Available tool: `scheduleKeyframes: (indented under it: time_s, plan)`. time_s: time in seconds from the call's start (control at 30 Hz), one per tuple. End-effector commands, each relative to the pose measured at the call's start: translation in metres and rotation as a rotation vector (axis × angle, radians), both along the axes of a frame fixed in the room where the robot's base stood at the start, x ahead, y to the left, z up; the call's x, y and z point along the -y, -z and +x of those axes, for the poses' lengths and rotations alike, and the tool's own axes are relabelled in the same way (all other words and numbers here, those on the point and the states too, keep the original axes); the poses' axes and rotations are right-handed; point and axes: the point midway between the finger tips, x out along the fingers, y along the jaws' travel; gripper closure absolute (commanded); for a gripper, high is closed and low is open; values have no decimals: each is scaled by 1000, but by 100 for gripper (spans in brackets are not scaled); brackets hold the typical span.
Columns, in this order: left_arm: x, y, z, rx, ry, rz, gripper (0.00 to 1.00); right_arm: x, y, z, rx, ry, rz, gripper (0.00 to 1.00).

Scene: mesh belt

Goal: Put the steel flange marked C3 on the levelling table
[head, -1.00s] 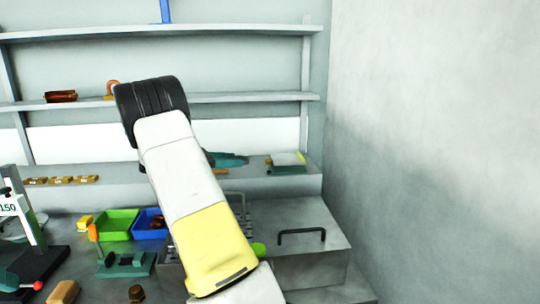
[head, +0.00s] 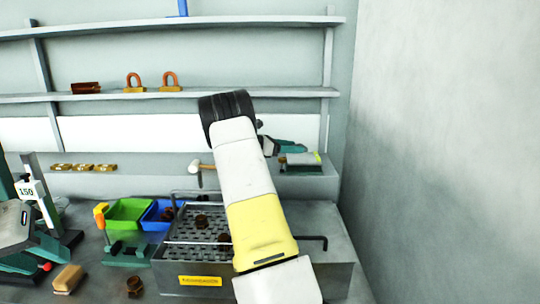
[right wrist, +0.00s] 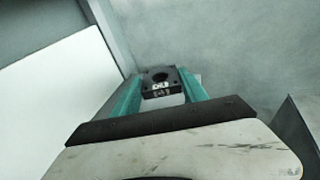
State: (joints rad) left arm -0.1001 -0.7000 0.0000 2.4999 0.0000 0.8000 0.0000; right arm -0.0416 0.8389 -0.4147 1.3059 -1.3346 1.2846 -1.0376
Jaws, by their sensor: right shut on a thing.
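My right gripper (right wrist: 158,95) has its teal fingers shut on a dark square flange (right wrist: 161,91) with a round hole. White marks on its near edge are too small to read surely. In the head view the right gripper (head: 289,146) shows partly past my black wrist, over the right end of the lower shelf. Just below it there is a low teal and grey block with a yellow-green strip (head: 304,164), perhaps the levelling table; I cannot tell whether the flange touches it. My left gripper is not in view.
A perforated grey tray (head: 178,254) with a yellow label and brown parts stands below my right arm. Green (head: 127,213) and blue (head: 153,222) bins stand left of it. A mallet (head: 198,170) and brass blocks (head: 84,167) are along the shelf. A wall bounds the right.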

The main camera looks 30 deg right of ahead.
Motion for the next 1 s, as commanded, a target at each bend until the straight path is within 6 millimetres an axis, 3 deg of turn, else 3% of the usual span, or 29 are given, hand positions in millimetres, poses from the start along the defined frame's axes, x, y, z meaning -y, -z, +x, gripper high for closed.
scheduleKeyframes:
  time_s: [0.3, 0.53, 0.9, 0.93, 1.0]
  plan:
    - [0, 0, 0, 0, 0, 0, 64, 27, 2, 7, 0, 2, -2, 100]
    - [0, 0, 0, 0, 0, 0, 64, 25, 36, 8, -2, 0, -1, 100]
    - [0, 0, 0, 0, 0, 0, 64, 24, 40, 8, 0, -1, -2, 100]
    - [0, 0, 0, 0, 0, 0, 64, 24, 41, 8, -1, -1, 0, 47]
    - [0, 0, 0, 0, 0, 0, 64, 24, 40, 8, 0, -1, 0, 34]
